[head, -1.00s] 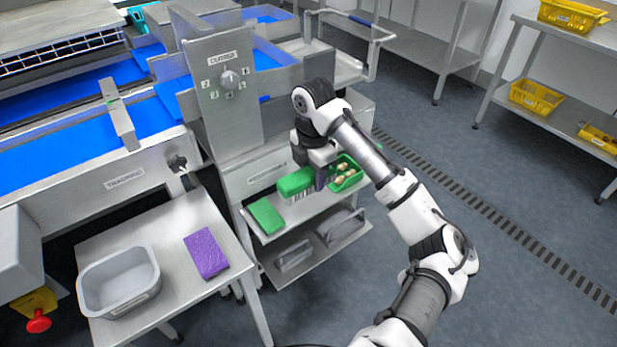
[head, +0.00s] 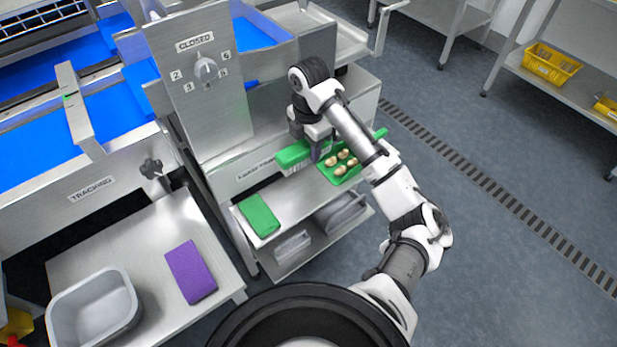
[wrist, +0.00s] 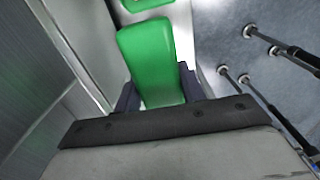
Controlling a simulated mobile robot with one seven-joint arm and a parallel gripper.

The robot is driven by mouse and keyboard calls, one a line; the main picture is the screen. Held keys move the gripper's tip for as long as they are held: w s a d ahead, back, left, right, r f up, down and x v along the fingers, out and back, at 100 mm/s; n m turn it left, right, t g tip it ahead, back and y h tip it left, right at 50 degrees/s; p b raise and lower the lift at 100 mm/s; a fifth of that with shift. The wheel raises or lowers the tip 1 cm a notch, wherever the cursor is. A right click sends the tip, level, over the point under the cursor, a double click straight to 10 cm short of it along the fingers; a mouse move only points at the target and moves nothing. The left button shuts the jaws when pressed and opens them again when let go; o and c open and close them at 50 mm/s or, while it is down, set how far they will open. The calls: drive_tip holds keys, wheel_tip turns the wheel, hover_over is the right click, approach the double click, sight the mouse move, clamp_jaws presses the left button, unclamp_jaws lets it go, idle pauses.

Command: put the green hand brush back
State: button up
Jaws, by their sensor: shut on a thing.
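The green hand brush (head: 292,154) has a green top and pale bristles underneath. My gripper (head: 318,152) is shut on it, above the upper shelf of the steel stand, under the dial panel. In the wrist view the brush (wrist: 148,58) runs between the two dark fingers of my gripper (wrist: 160,92) and points away from the palm. My gripper hides part of the brush in the head view. I cannot tell for sure whether the bristles touch the shelf.
A green tray (head: 328,172) with several tan dates sits just right of the brush. A flat green pad (head: 260,215) lies at the shelf's left front. A purple pad (head: 191,272) and grey tub (head: 92,308) stand on the left table. Floor at right is open.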

sight(309, 186)
wheel_tip(309, 186, down, 13)
drive_tip(key=shift+d+f+p, duration=0.1)
drive_tip(key=shift+p, duration=0.7)
drive_tip(key=shift+f, duration=0.1)
drive_tip(key=o, duration=1)
drive_tip(key=shift+c, duration=0.2)
wheel_tip(309, 186, up, 12)
drive_tip(key=shift+r+b, duration=0.2)
drive_tip(key=shift+b, duration=0.9)
